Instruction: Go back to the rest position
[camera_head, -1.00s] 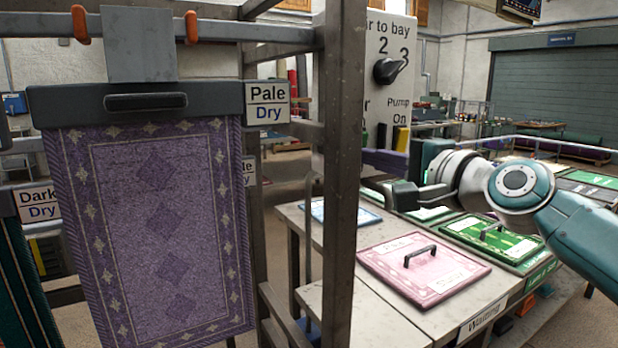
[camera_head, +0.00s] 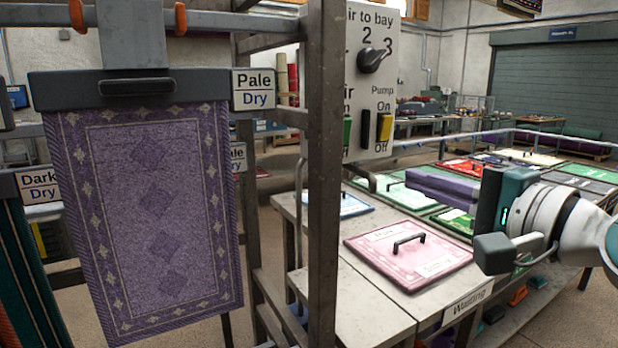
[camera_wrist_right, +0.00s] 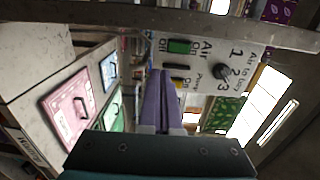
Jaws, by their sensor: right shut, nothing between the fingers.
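My right gripper (camera_head: 440,189), with purple fingers, is in the head view at the right, in front of the table of rug samples. Its fingers are shut with nothing between them, and point left toward the control panel (camera_head: 372,90). In the right wrist view the shut fingers (camera_wrist_right: 163,95) show in the middle, with the panel beyond them. The fingers are apart from the panel's dial (camera_head: 372,60) and its switches. My left gripper is not in view.
A purple rug (camera_head: 150,210) hangs from a rack labelled Pale Dry at the left. A metal post (camera_head: 324,180) stands between it and the table (camera_head: 365,305). A pink sample board (camera_head: 408,254) with a handle lies on the table below my right gripper.

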